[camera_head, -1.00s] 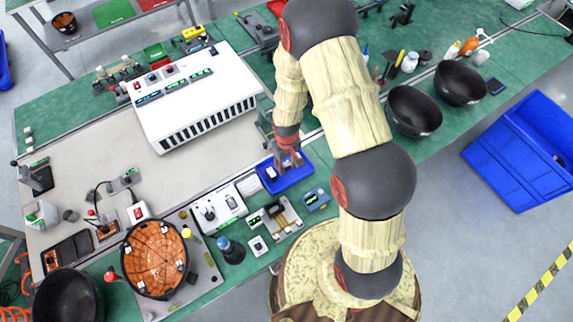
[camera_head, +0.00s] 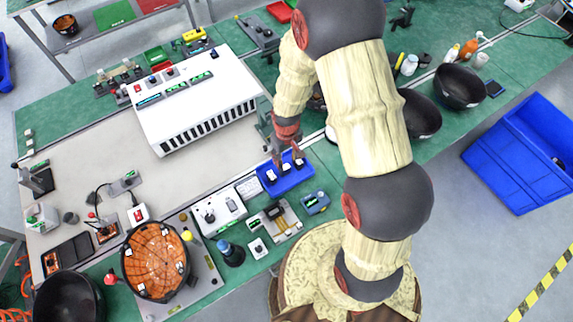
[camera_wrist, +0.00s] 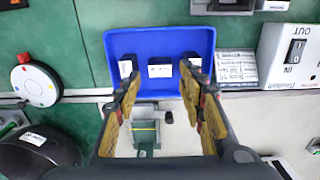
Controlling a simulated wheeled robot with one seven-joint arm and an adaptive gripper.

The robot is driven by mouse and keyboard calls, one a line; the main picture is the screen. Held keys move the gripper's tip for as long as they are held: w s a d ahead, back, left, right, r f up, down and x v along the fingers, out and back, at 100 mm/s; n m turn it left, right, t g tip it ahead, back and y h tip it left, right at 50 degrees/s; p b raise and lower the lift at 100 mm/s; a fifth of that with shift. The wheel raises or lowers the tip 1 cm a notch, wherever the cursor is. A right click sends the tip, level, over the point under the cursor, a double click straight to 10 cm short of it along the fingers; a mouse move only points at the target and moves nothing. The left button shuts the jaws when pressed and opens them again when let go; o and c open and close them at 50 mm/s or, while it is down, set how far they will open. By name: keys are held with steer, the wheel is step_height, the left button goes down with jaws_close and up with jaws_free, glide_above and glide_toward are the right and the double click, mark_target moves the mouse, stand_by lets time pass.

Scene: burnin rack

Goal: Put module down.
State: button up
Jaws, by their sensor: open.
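The blue tray (camera_head: 284,184) lies on the green bench and holds three small dark modules with white labels. In the wrist view the tray (camera_wrist: 205,42) shows the left module (camera_wrist: 125,69), the middle module (camera_wrist: 160,71) and the right module (camera_wrist: 191,66) in a row. My gripper (camera_head: 288,157) is above the tray's far edge. In the wrist view my gripper (camera_wrist: 162,84) is open, its fingers spread to either side of the middle module, with nothing held between them. The fingertips partly cover the outer modules.
A white slotted rack (camera_head: 205,105) stands to the left, behind the tray. A white switch box (camera_head: 218,211) and a small instrument (camera_head: 315,202) flank the tray. Black bowls (camera_head: 460,86) stand at the right. The beige mat (camera_head: 90,165) has free room.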

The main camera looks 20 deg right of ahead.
steer(key=s+r+m+t, duration=0.1)
steer(key=s+r+t, duration=0.2)
steer(key=r, duration=2.3)
steer(key=s+r+m+t, duration=0.1)
steer(key=s+r+t, duration=0.1)
steer(key=s+r, duration=1.1)
steer(key=shift+s+t, duration=0.25)
steer(key=shift+t, duration=0.05)
steer(key=shift+r, duration=0.1)
